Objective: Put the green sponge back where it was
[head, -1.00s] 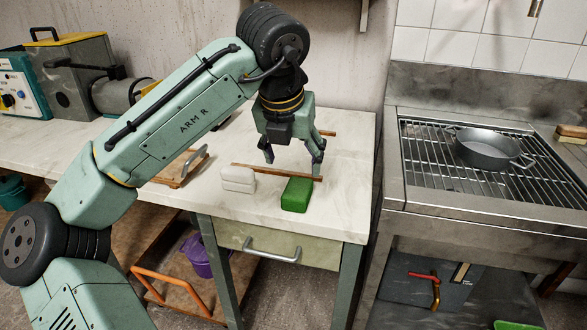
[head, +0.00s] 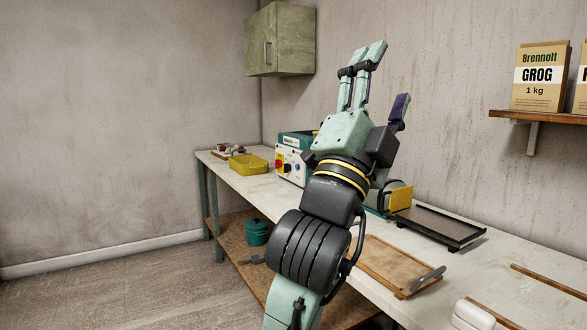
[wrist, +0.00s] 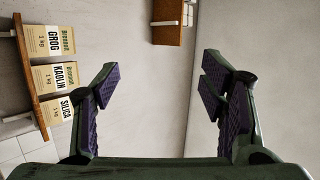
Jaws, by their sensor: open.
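The green sponge is not in view now, in either the head or the wrist view. My gripper (head: 383,76) is raised above the bench in the head view, with its fingers pointing up. In the wrist view my gripper (wrist: 160,80) has its fingers wide apart with nothing between them, facing the bare wall. A white block (head: 472,314) is partly cut off at the bottom right of the head view, on the bench top (head: 480,265).
A wooden board (head: 385,262), a black tray (head: 440,228), a machine (head: 292,160) and a yellow tub (head: 249,164) stand along the bench. A teal bucket (head: 257,232) is below. A wall cabinet (head: 280,40) and a shelf (head: 550,117) with bags hang above.

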